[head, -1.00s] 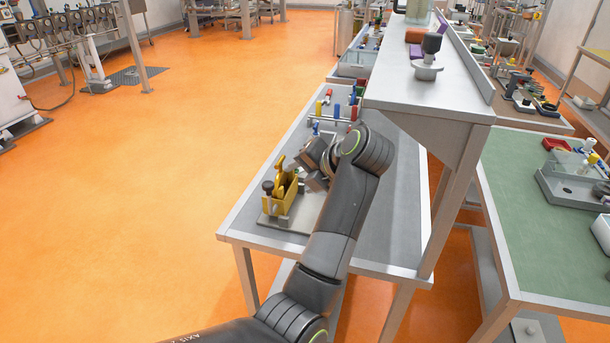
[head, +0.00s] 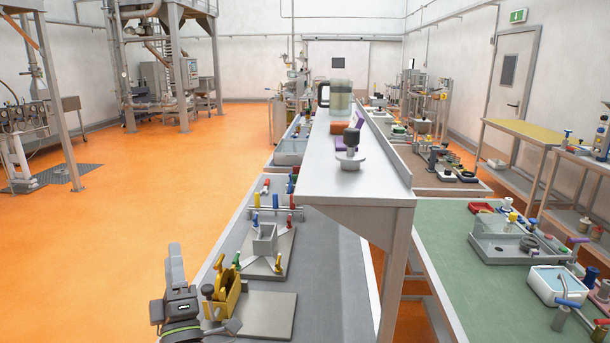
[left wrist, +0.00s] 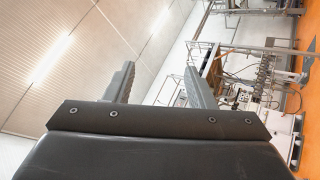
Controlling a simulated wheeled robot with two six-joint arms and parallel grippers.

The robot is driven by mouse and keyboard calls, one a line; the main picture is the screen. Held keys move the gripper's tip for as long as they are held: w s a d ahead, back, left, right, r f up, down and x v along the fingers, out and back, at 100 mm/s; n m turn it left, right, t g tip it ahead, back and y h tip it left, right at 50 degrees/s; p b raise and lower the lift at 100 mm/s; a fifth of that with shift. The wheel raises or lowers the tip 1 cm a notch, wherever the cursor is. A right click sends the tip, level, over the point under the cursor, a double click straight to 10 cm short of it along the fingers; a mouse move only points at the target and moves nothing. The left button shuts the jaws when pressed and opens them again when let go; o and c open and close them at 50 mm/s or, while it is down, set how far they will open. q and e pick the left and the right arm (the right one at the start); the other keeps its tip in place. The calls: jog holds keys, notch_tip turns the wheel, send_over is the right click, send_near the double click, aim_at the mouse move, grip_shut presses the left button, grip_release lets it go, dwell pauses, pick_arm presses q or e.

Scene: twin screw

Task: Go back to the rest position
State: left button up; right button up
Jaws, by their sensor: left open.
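My left gripper (head: 175,256) shows at the lower left of the head view, with its fingers pointing up. It is just left of the yellow fixture (head: 229,294) and appears clear of it. In the left wrist view the two fingers (left wrist: 158,78) stand wide apart with nothing between them. Behind them are the ceiling, wall and distant equipment. My right gripper is in neither view.
A raised shelf (head: 335,180) stands to the right. Orange floor (head: 120,220) lies open on the left.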

pick_arm(q)
jog(key=s+d+f+m+g+h, duration=0.2)
jog(key=s+f+m+g+h, duration=0.4)
jog(key=f+m, duration=0.4)
jog(key=s+d+f+m+g+h, duration=0.25)
jog(key=s+f+m+h, duration=0.4)
jog(key=f+m, duration=0.35)
jog(key=s+a+f+g+y, duration=0.2)
jog(key=s+a+f+g, duration=0.2)
jog(key=s, duration=0.3)
jog(key=s+a+f+n+g+y, duration=0.1)
jog(key=s+a+f+g, duration=0.25)
jog(key=s, duration=0.35)
jog(key=s+a+f+g+y, duration=0.2)
jog(key=s+a+f+g, duration=0.2)
jog(key=s, duration=0.4)
notch_tip(320, 180, down, 25)
jog(key=a+b, duration=0.1)
jog(key=s+d+f+g, duration=0.1)
jog(key=s+f+g, duration=0.1)
jog(key=s+f, duration=1.2)
notch_tip(320, 180, down, 4)
jog(key=shift+s+r+h+b, duration=0.2)
jog(key=shift+s+h+b, duration=0.05)
jog(key=shift+h+b, duration=0.2)
